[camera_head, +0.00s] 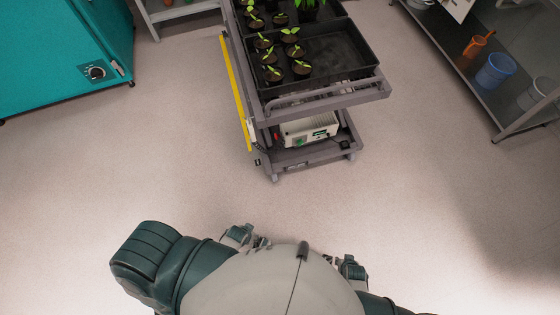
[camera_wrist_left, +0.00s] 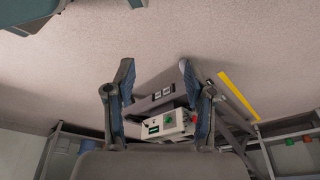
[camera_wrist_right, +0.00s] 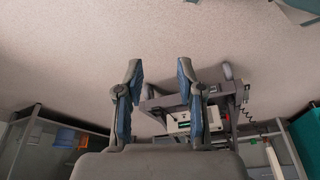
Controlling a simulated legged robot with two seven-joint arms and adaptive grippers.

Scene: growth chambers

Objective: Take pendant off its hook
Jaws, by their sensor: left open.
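No pendant can be made out for certain. A dark coiled cord (camera_wrist_right: 250,112) shows at the side of the grey cart (camera_head: 330,101) in the right wrist view. No hook is clear. My left gripper (camera_wrist_left: 157,68) is open and empty, facing the cart from a distance. My right gripper (camera_wrist_right: 158,68) is also open and empty. Both are close to my body, well short of the cart.
The cart carries black trays (camera_head: 330,55) with seedlings above and a white box (camera_head: 308,129) below. A teal cabinet (camera_head: 60,50) stands at left. A shelf (camera_head: 450,60) with a blue bucket (camera_head: 495,71) is at right. The floor between me and the cart is clear.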

